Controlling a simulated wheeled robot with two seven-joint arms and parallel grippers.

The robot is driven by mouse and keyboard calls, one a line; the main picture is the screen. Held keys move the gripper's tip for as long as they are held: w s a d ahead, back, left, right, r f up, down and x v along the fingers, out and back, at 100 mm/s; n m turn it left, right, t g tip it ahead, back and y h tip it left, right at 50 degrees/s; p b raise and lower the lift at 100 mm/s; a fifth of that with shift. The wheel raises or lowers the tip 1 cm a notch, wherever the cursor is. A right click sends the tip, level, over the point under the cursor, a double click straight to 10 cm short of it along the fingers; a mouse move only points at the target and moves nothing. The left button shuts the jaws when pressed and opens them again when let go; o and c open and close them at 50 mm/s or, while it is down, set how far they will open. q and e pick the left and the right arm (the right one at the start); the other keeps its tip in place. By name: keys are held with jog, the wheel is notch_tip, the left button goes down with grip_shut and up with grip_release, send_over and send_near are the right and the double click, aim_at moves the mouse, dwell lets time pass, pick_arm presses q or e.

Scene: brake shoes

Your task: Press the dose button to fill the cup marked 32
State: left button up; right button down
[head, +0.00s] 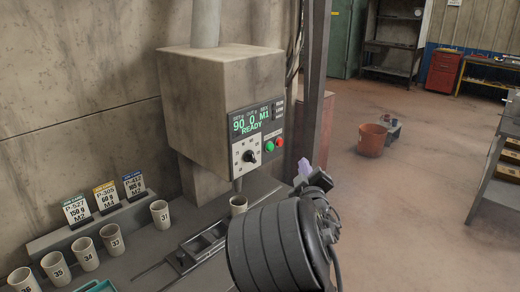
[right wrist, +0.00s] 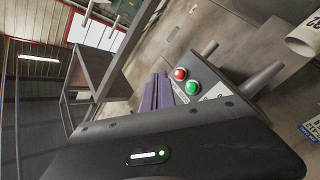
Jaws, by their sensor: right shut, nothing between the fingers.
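The grey dosing machine (head: 215,95) has a front panel with a green button (head: 269,146), a red button (head: 280,141) and a black dial (head: 249,156). Its display (head: 252,121) reads 90, 0, M1 and READY. A cup (head: 238,204) stands under the nozzle; its number cannot be read. My right gripper (head: 303,170) has purple fingers that are shut and empty, to the right of and below the buttons, apart from them. In the right wrist view the fingers (right wrist: 163,92) show beside the red button (right wrist: 180,73) and green button (right wrist: 192,88). My left gripper is not in view.
Cups 31 (head: 160,213), 33 (head: 112,239) and several more stand on the bench at left. Cards such as P-527 (head: 77,211) stand behind them. A slide rail (head: 190,252) lies before the nozzle. A dark post (head: 316,80) rises behind my right gripper.

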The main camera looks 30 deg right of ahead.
aim_at(270, 148)
jog(key=shift+r, duration=0.4)
jog(key=w+a+b, duration=0.2)
jog(key=w, duration=0.6)
jog(key=shift+w+a+b, duration=0.2)
jog(key=shift+a+b, duration=0.05)
jog(key=shift+b, duration=0.1)
jog(key=shift+w+f, duration=0.1)
jog(key=shift+w, duration=0.1)
dwell(1.8)
jog(key=shift+w+a, duration=0.15)
jog(key=shift+w, duration=0.05)
